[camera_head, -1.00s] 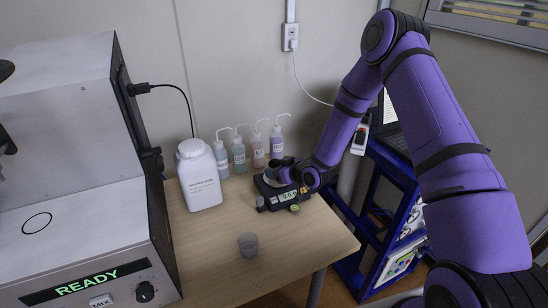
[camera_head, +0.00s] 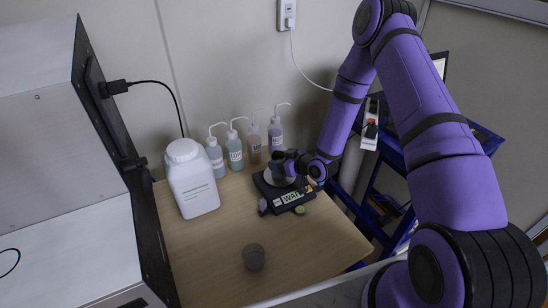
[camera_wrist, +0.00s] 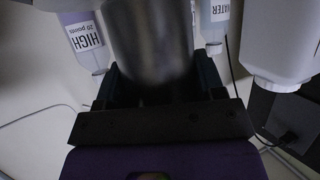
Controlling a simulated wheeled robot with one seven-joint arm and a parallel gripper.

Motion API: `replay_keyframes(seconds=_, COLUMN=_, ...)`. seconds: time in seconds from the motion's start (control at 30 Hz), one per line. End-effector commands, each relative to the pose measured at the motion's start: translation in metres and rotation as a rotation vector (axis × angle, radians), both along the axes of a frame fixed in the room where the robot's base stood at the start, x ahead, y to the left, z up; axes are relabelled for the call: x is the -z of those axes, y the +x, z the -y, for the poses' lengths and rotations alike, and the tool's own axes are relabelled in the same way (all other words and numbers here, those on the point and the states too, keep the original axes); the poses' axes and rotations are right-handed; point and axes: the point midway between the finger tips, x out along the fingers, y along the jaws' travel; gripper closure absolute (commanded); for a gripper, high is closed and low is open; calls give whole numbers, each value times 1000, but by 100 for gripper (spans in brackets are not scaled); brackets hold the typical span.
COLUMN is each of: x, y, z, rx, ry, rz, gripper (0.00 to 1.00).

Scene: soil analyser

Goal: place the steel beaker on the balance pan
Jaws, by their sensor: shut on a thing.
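The steel beaker (camera_wrist: 150,38) fills the upper middle of the wrist view, a shiny metal cylinder between the fingers. My gripper (camera_wrist: 155,82) is shut on it. In the head view my gripper (camera_head: 284,162) is over the black balance (camera_head: 289,199) at the back of the table, and it partly hides the beaker and the pan. I cannot tell whether the beaker touches the pan. The balance display shows letters that look like "WAIT".
Several wash bottles (camera_head: 235,153) stand along the wall behind the balance. A white jug (camera_head: 193,182) stands to their left. A blue rack (camera_head: 375,190) is at the right. The table middle is clear.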

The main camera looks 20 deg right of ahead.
Motion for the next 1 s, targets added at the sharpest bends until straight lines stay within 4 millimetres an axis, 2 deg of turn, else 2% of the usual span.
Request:
replay_keyframes(seconds=0.37, x=3, y=-1, z=0, rx=0, ry=1, rz=2, gripper=66)
replay_keyframes(seconds=0.4, x=3, y=-1, z=0, rx=0, ry=1, rz=2, gripper=30)
replay_keyframes(seconds=0.5, x=3, y=-1, z=0, rx=0, ry=1, rz=1, gripper=12)
replay_keyframes(seconds=0.83, x=0, y=-1, z=0, rx=0, ry=0, rz=2, gripper=12)
replay_keyframes(seconds=1.0, x=-7, y=-16, z=11, rx=1, ry=1, rz=1, gripper=12)
